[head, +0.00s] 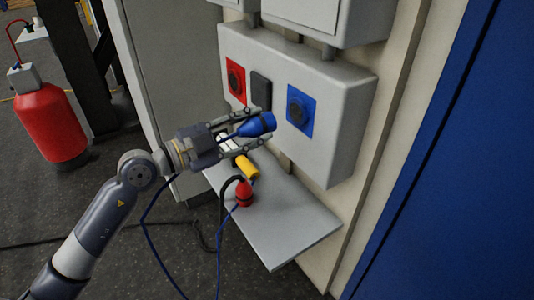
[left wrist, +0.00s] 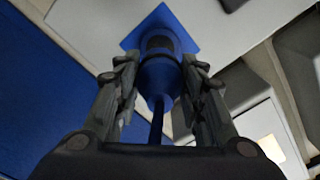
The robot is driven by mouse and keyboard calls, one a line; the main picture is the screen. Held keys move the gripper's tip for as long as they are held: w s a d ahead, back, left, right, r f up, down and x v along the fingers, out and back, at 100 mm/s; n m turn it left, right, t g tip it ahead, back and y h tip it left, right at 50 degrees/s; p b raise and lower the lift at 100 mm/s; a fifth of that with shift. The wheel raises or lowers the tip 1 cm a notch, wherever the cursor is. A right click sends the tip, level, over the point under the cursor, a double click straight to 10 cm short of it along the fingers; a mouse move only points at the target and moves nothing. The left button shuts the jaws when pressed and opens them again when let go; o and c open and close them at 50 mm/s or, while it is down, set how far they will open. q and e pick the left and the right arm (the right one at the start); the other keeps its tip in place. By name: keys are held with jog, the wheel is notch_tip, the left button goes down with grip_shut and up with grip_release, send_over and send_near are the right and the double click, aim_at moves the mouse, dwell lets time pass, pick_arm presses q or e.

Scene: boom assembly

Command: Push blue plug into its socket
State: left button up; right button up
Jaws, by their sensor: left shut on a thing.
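My left gripper (head: 258,127) is shut on the blue plug (head: 262,123), whose nose points right toward the wall box. The blue socket (head: 300,110) is a square blue plate with a round port on the front of the grey box, a short way right of the plug in the head view. In the left wrist view the plug (left wrist: 158,78) lies between the fingers (left wrist: 158,75) and overlaps the round port of the blue socket (left wrist: 165,20). I cannot tell there whether they touch. The blue cable hangs down from the plug. My right gripper is not in view.
The grey wall box (head: 345,130) also carries a red socket (head: 235,80) and a dark one (head: 261,91). Below it, a grey shelf (head: 285,225) holds a red plug (head: 244,194) and a yellow plug (head: 246,166). A red extinguisher (head: 50,122) stands at the left.

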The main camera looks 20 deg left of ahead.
aim_at(271, 121)
pick_arm(q)
jog(key=shift+w, duration=0.1)
dwell(0.3)
jog(key=shift+x, duration=1.8)
jog(key=shift+w+d, duration=0.4)
jog(key=shift+w, duration=0.1)
jog(key=shift+w+d, duration=0.3)
jog(key=shift+w, duration=0.05)
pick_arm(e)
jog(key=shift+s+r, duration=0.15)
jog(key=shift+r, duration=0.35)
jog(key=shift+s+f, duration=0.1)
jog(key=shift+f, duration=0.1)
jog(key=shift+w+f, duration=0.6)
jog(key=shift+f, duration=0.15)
